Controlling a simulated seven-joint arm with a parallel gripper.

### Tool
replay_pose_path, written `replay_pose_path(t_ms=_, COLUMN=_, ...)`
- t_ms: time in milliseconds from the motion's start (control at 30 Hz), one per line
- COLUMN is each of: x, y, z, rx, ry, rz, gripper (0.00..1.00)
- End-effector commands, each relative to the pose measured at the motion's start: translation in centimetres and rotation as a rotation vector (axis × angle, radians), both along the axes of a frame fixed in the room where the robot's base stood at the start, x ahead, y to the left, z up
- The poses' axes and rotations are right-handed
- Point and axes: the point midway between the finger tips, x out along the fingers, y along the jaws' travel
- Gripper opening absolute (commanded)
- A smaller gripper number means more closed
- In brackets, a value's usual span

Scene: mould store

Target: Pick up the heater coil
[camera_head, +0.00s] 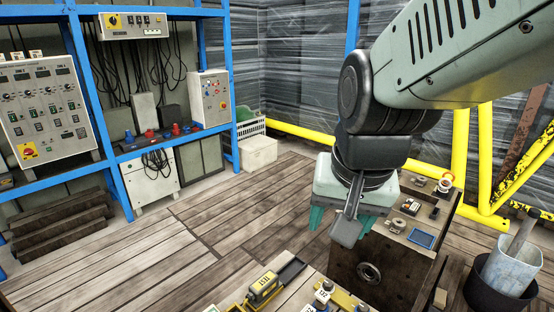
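A small ring-shaped orange and white piece (445,183) sits at the far right of the wooden bench top; it may be the heater coil, but it is too small to be sure. My gripper (343,222) hangs pointing down at the bench's left edge, to the left of that piece and clear of it. Its teal fingers show apart on both sides of a grey bracket, which hides the space between them. I see nothing held.
A yellow tester (263,287) lies on a surface at the front. A dark bucket (490,292) stands at right. Yellow rails (300,131) run behind. Blue shelving (125,185) stands left; the middle floor is clear.

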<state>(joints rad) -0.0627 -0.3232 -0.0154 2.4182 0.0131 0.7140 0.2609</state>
Motion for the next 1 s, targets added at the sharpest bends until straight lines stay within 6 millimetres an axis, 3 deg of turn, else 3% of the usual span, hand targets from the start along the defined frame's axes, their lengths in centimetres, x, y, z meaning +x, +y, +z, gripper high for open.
replay_pose_path(t_ms=200, x=5.0, y=0.9, z=-8.1, rx=0.054, ry=0.146, rz=-0.202, gripper=0.59)
replay_pose_path(t_ms=333, x=6.9, y=1.3, z=-13.7, rx=0.069, ry=0.219, rz=-0.328, gripper=0.59)
replay_pose_path(t_ms=500, x=7.7, y=1.6, z=-20.2, rx=0.069, ry=0.293, rz=-0.466, gripper=0.59)
replay_pose_path(t_ms=600, x=7.7, y=1.6, z=-22.8, rx=0.067, ry=0.316, rz=-0.52, gripper=0.59)
replay_pose_path(t_ms=1000, x=7.6, y=1.5, z=-28.5, rx=0.063, ry=0.336, rz=-0.561, gripper=0.59)
